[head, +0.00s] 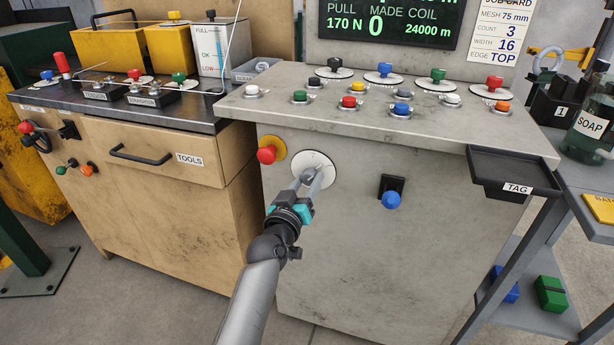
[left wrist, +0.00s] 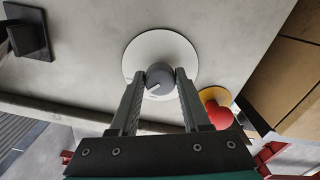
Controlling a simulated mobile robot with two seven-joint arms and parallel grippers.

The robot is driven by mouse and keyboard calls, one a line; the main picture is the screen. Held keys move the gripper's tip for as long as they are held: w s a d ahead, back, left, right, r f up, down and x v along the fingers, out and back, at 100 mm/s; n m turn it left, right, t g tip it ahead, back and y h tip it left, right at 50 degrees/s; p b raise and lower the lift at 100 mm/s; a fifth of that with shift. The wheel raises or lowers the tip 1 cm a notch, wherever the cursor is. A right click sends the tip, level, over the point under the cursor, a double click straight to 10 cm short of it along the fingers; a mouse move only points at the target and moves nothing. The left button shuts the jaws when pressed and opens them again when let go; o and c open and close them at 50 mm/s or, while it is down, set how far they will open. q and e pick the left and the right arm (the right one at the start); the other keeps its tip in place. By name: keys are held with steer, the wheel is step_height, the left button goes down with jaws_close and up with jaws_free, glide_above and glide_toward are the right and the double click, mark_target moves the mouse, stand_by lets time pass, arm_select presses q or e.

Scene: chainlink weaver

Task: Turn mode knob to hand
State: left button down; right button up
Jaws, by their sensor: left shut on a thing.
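The mode knob is a grey round knob on a white disc (head: 314,160) on the front face of the grey control cabinet. In the left wrist view the knob (left wrist: 160,78) sits in the middle of the white disc (left wrist: 160,50), with a light pointer line on it. My left gripper (head: 308,178) is shut on the knob, one finger on each side; it also shows in the left wrist view (left wrist: 160,86). In the head view the fingers mostly hide the knob. The markings on the disc are too small to read. My right gripper is not in view.
A red button on a yellow base (head: 267,154) is close left of the disc. A blue knob on a black plate (head: 391,199) is to the right. The tag tray (head: 513,171) juts out at the right. The cabinet top (head: 330,122) carries several coloured knobs.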

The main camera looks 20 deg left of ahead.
arm_select(q)
steer(key=n+p, duration=0.1)
steer(key=n, duration=0.2)
steer(key=shift+r+n, duration=0.1)
steer(key=shift+n, duration=0.3)
steer(key=n+p, duration=0.1)
steer(key=n, duration=0.3)
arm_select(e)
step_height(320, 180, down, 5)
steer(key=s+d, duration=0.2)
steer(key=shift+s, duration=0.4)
arm_select(q)
steer(key=shift+n, duration=0.3)
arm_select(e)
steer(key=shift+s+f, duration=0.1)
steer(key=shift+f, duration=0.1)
arm_select(q)
steer(key=shift+c, duration=1.8)
jaws_free()
